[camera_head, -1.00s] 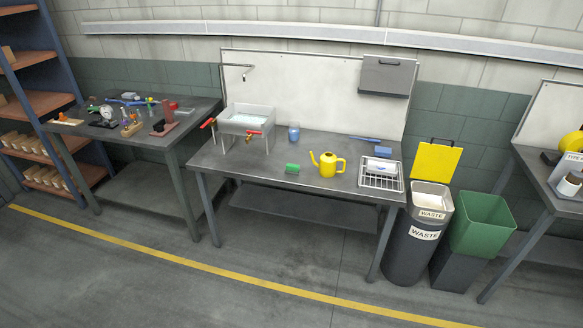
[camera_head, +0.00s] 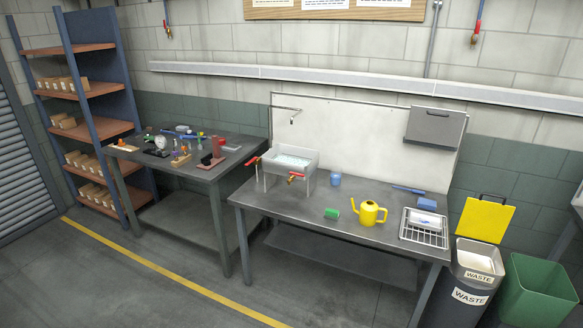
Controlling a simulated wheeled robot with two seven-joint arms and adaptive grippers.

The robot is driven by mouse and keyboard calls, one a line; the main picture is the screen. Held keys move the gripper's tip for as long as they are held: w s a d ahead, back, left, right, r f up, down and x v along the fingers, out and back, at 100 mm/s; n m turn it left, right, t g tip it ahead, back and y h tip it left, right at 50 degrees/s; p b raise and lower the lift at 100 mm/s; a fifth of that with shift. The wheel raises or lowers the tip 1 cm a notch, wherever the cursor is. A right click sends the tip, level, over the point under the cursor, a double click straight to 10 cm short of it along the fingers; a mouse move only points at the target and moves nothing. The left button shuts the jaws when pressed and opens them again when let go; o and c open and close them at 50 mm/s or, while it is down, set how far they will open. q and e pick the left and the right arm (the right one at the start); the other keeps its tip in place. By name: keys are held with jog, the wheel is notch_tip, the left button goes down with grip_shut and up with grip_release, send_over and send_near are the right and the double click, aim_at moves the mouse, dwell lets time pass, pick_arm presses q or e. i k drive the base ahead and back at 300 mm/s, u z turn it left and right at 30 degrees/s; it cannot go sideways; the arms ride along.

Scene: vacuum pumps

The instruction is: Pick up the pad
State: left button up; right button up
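A small green block (camera_head: 332,213), which looks like the pad, lies on the grey middle table (camera_head: 290,227), just left of a yellow watering can (camera_head: 369,212). A blue block (camera_head: 427,203) lies at the back right of the same table, behind a wire rack (camera_head: 424,229). Neither of my grippers is in view.
A white sink (camera_head: 291,160) with red-handled taps stands on the table's left, with a blue cup (camera_head: 336,178) beside it. A cluttered table (camera_head: 233,160) stands further left. Waste bins (camera_head: 475,270) stand at the right. The floor in front is clear.

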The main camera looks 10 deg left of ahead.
aim_at(330, 214)
jog(key=u, duration=0.65)
jog(key=i, duration=1.1)
jog(key=u, duration=0.45)
jog(key=i, duration=0.85)
jog(key=z, duration=0.3)
